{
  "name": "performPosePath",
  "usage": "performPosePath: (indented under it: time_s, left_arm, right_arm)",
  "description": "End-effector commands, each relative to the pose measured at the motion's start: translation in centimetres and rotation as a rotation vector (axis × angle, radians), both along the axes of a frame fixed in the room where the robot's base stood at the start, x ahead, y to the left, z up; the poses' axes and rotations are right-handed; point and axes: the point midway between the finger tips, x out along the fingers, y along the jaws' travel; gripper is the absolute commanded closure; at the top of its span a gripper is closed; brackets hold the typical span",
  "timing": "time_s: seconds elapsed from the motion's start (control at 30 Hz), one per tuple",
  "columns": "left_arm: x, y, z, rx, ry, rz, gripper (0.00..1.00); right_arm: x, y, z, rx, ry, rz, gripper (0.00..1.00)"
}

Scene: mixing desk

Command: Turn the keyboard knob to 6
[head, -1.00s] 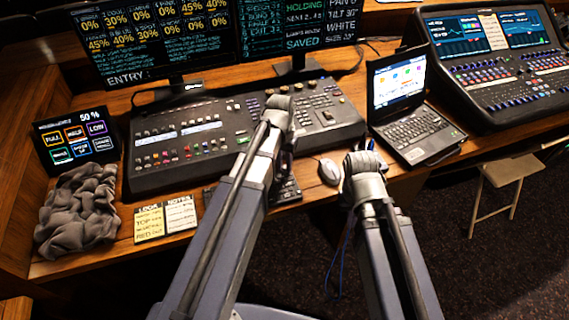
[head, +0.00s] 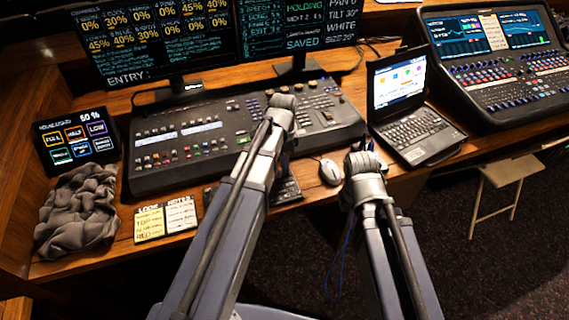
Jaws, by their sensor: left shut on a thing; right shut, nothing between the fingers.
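The lighting desk (head: 215,147) is a dark console with rows of buttons, faders and several knobs, below two monitors. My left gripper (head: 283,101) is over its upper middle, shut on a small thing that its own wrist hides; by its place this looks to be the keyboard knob. The knob's pointer and scale cannot be seen. My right gripper (head: 365,160) is shut and empty, in front of the laptop and right of the mouse, clear of the desk's controls.
A laptop (head: 415,135) stands right of the desk, and a second console (head: 500,65) is further right. A white mouse (head: 330,171), note cards (head: 166,219), a grey cloth (head: 78,210) and a small touch panel (head: 77,140) lie along the front and left. A keyboard (head: 287,190) is partly behind my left arm.

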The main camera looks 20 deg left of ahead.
Motion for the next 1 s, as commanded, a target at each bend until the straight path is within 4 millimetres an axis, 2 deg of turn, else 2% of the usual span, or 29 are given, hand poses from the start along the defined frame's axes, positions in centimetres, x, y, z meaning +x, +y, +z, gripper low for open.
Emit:
performPosePath:
  time_s: [0.33,0.87,0.9,1.0]
  left_arm:
    - [-0.04,-0.03,-0.02,0.0,0.001,-0.124,1.0]
    - [-0.04,-0.03,-0.02,0.0,0.001,-0.145,1.0]
    - [-0.04,-0.03,-0.02,0.0,0.001,-0.145,0.74]
    - [-0.03,-0.03,-0.02,-0.001,0.001,-0.145,0.63]
  right_arm:
    - [0.0,0.0,-0.02,0.0,0.0,0.0,1.0]
    - [0.0,0.0,-0.02,0.0,0.0,0.0,1.0]
    - [0.0,0.0,-0.02,0.0,0.0,0.0,1.0]
    - [0.0,0.0,-0.02,0.0,0.0,0.0,1.0]
